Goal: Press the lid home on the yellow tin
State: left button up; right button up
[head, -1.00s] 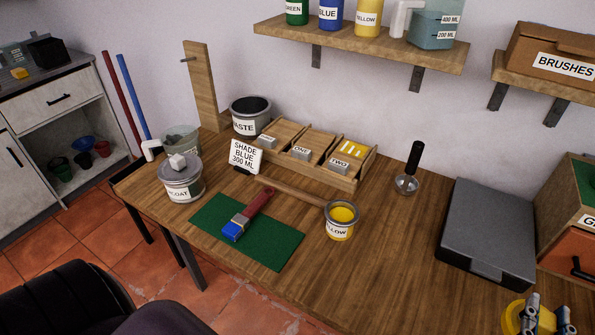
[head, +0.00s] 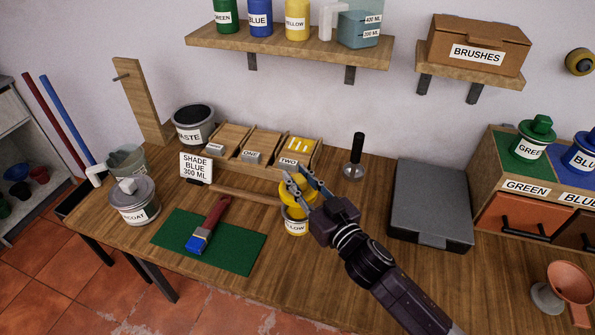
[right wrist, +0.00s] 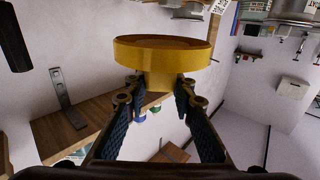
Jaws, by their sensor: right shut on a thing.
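I cannot tell whether lid and rim touch. My left gripper is not in view.
A brush (head: 207,226) lies on the green mat (head: 240,251). A wooden tray (head: 257,165) and a long stick (head: 247,193) lie behind the tin. A dark case (head: 431,203) and black-handled tool (head: 355,158) stand to the right.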

jog(key=shift+w+a, duration=0.1)
jog(key=shift+w, duration=0.1)
dwell(0.3)
jog(key=shift+s+r+p, duration=0.1)
jog(key=shift+p, duration=0.2)
notch_tip(320, 180, down, 6)
jog(key=b, duration=0.4)
jog(key=shift+b, duration=0.4)
jog(key=shift+f, duration=1.2)
dwell(0.9)
jog(key=o, duration=1.1)
jog(key=shift+c, duration=0.2)
